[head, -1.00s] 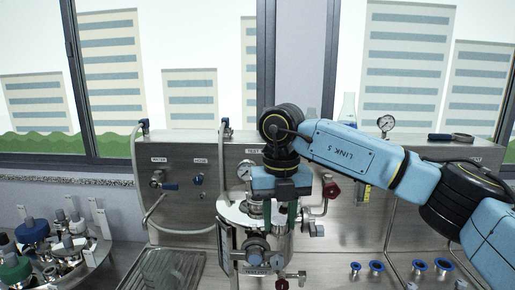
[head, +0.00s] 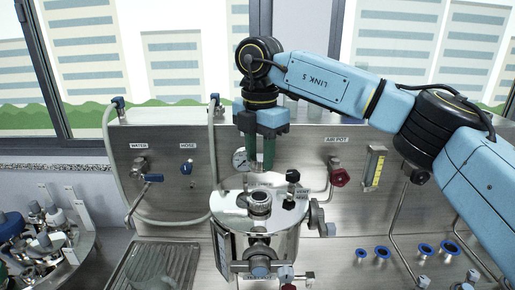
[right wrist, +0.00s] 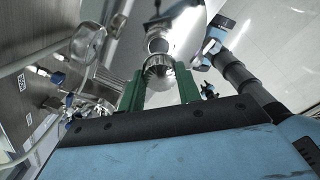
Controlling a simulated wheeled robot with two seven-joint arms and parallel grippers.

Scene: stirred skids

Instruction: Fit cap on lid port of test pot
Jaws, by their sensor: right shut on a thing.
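The test pot (head: 285,240) is a shiny steel vessel with a flat lid (head: 232,207), standing at the centre of the bench in the head view. A ribbed round port (head: 259,203) stands up from the lid. My right gripper (head: 268,158) points down above and behind this port in the head view. In the right wrist view its green fingers (right wrist: 159,90) are shut on a silver knurled cap (right wrist: 158,72). The pot's shiny lid (right wrist: 187,32) lies beyond the cap. In the head view the fingers hide the cap. My left gripper is in neither view.
A gauge (head: 240,158) and a black-topped fitting (head: 292,178) stand close to the gripper. The steel back panel (head: 205,195) carries valves and hoses. A tray of fittings (head: 50,240) is at left. Several blue-rimmed ports (head: 425,249) are at right.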

